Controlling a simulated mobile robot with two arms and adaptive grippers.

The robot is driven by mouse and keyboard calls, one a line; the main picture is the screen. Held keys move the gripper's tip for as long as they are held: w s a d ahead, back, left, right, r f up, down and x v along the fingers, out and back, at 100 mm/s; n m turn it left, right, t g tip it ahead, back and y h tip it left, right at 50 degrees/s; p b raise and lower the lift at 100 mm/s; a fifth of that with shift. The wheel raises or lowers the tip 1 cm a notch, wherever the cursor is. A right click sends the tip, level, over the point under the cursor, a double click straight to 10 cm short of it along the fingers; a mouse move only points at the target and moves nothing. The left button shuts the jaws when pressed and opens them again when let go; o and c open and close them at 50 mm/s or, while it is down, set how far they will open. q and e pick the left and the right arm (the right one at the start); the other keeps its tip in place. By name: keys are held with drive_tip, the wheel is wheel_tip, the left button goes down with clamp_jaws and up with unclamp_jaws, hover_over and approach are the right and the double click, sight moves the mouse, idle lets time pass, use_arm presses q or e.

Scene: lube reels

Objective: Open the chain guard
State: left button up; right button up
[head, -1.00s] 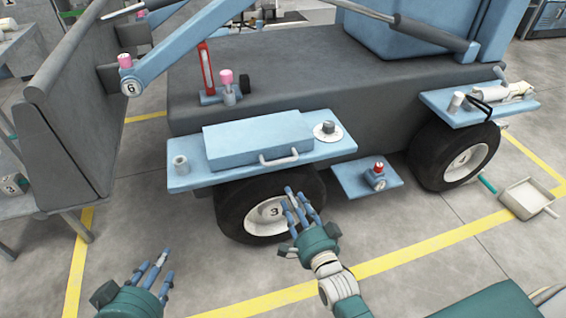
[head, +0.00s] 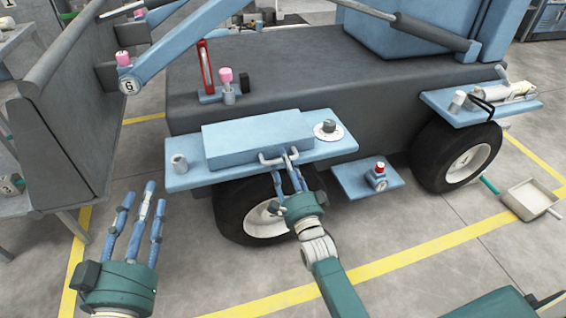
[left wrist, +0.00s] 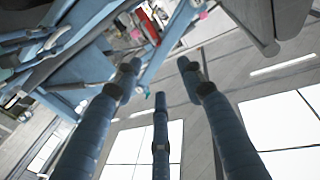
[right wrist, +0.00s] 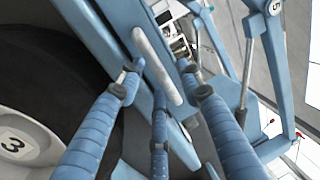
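The light blue box-shaped cover (head: 255,138), which I take to be the chain guard, lies flat and closed on the blue ledge above the wheel. Its pale bar handle (head: 265,157) is on the front edge and shows large in the right wrist view (right wrist: 154,58). My right gripper (head: 287,160) is at the handle, fingers spread, with the bar between the fingertips. I cannot tell whether they touch it. My left gripper (head: 142,195) is open and empty, over the floor left of the wheel.
A round dial with a dark knob (head: 328,130) sits right of the cover, and a short grey cylinder (head: 179,163) left of it. The black wheel (head: 232,215) is below. A small step with a red-topped fitting (head: 378,176) is to the right.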

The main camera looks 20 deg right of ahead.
use_arm(q)
drive_tip(key=shift+d+r+t, duration=0.1)
drive_tip(key=shift+r+t, duration=0.4)
drive_tip(key=shift+r, duration=0.45)
use_arm(e)
drive_tip(key=shift+w+r, duration=0.1)
drive_tip(key=shift+w, duration=0.5)
drive_tip(key=shift+c, duration=0.2)
clamp_jaws()
use_arm(q)
drive_tip(key=shift+f, duration=0.1)
